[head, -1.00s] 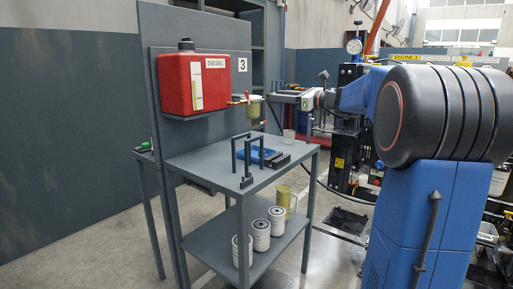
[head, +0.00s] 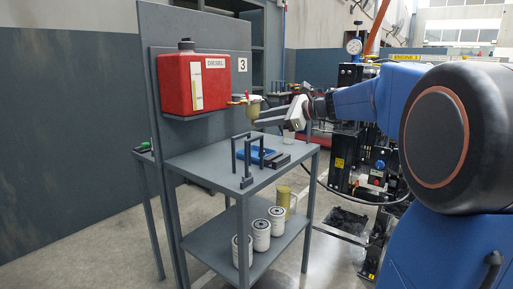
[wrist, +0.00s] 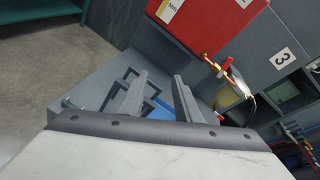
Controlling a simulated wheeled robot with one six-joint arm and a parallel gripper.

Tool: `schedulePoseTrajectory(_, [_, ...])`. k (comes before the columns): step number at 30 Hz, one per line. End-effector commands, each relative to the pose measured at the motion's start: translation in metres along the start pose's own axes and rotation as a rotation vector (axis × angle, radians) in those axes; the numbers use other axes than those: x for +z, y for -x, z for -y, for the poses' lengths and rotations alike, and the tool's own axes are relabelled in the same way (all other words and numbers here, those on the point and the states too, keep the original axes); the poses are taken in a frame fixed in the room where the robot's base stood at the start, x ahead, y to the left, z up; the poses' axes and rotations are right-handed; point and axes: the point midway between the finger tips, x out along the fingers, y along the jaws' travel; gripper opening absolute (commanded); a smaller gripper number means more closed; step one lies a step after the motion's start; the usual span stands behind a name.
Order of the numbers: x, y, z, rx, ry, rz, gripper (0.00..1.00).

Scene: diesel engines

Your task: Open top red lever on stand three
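Stand three (head: 195,25) is a grey panel with a "3" sign (head: 242,65). A red diesel tank (head: 177,85) is fixed to it. The small top red lever (head: 237,99) sits on the fuel line right of the tank; it also shows in the wrist view (wrist: 211,64). A yellowish filter bowl (head: 254,108) hangs beside it. A second small red part (wrist: 220,117) shows below the bowl in the wrist view.
Below is a grey table (head: 200,163) with a black frame (head: 248,160) and a blue tray (head: 262,155). A cup (head: 289,137) stands at its back right. White filters (head: 261,235) and a yellow jug (head: 283,200) are on the lower shelf. An engine rig (head: 355,150) stands behind my arm.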

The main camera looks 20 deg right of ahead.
Motion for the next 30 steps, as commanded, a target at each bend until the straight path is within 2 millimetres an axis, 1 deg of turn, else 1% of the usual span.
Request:
schedulePoseTrajectory(1, [0.001,-0.001,-0.009,0.014,0.02,-0.011,0.3])
schedulePoseTrajectory(3, [0.0,-0.001,-0.021,0.032,0.049,-0.027,0.3])
schedulePoseTrajectory(18, [-0.009,0.003,-0.098,0.159,0.254,-0.135,0.3])
schedulePoseTrajectory(24, [-0.013,0.005,-0.116,0.192,0.309,-0.162,0.3])
schedulePoseTrajectory(30, [-0.014,0.007,-0.123,0.205,0.33,-0.172,0.3])
